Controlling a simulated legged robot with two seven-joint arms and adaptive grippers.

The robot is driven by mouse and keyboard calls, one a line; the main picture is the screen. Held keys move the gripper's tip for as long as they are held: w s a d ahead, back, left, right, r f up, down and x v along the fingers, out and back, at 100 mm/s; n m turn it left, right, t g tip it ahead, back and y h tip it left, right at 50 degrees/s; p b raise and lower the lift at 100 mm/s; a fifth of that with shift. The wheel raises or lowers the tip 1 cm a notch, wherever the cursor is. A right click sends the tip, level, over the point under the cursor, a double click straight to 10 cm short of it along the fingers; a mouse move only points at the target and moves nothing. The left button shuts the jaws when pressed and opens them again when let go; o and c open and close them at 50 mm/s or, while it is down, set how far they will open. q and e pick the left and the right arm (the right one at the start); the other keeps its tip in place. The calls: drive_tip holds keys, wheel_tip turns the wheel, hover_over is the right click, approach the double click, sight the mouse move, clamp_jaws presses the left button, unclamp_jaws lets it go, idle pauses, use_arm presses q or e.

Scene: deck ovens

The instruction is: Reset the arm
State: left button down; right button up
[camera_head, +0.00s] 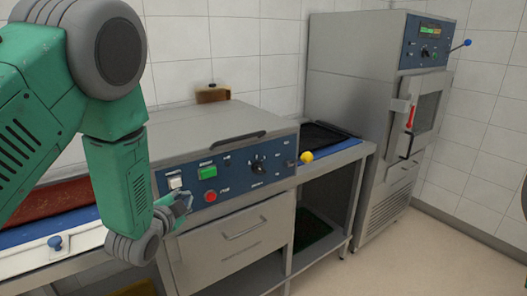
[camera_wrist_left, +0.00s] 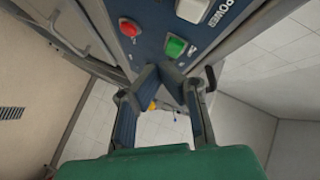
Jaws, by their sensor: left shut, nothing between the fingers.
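My left arm (camera_head: 120,170), green with dark grey joints, comes in from the left in the head view and bends down in front of the oven. My left gripper (camera_head: 184,203) is shut and empty, just in front of the lower left of the blue control panel (camera_head: 232,183). In the left wrist view the gripper fingers (camera_wrist_left: 160,78) come together at their tips with nothing between them. The panel's red button (camera_wrist_left: 129,27) and green button (camera_wrist_left: 175,46) lie beyond the fingertips there. My right gripper does not show.
The steel deck oven (camera_head: 225,125) stands close to my left arm. A blue-edged tray (camera_head: 40,235) is at the left. A tall steel cabinet (camera_head: 350,75) stands farther right. The floor (camera_head: 410,260) at the lower right is clear.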

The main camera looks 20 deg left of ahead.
use_arm(q)
drive_tip(key=s+d+f+n+g+b, duration=0.2)
drive_tip(key=s+f+n+g, duration=0.15)
drive_tip(key=s+f, duration=0.65)
drive_tip(key=s+d+f+n+g+b, duration=0.2)
drive_tip(key=s+f+g, duration=0.2)
drive_tip(key=s+f, duration=0.55)
drive_tip(key=s+d+f+n+g+b, duration=0.1)
drive_tip(key=s+f+n+g, duration=0.1)
drive_tip(key=s+f, duration=0.4)
drive_tip(key=s+d+f+n+g+h+b, duration=0.1)
drive_tip(key=s+f+g, duration=0.4)
drive_tip(key=s, duration=0.6)
drive_tip(key=shift+s+d+f+n, duration=0.4)
drive_tip(key=shift+d+n, duration=0.15)
drive_tip(key=shift+n, duration=0.2)
drive_tip(key=shift+w, duration=0.15)
